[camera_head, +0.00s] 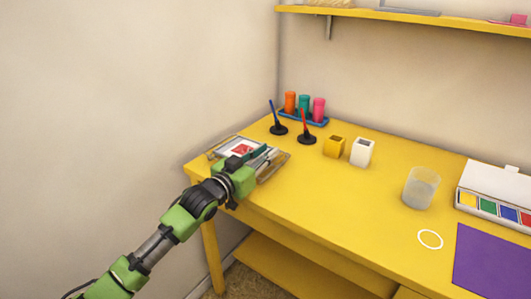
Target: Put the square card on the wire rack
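A white square card with a red mark (238,148) lies at the left end of the yellow table, on or just over a grey wire rack (279,166). I cannot tell whether the card rests fully on the rack. My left gripper (264,157) reaches in from the lower left, right beside the card and over the rack. It hides part of both. The spacing of its fingers is too small to make out, and I cannot tell whether they touch the card. My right gripper is not in view.
Two stamps (279,127) (306,136) stand behind the rack, near a blue tray of coloured bottles (304,116).

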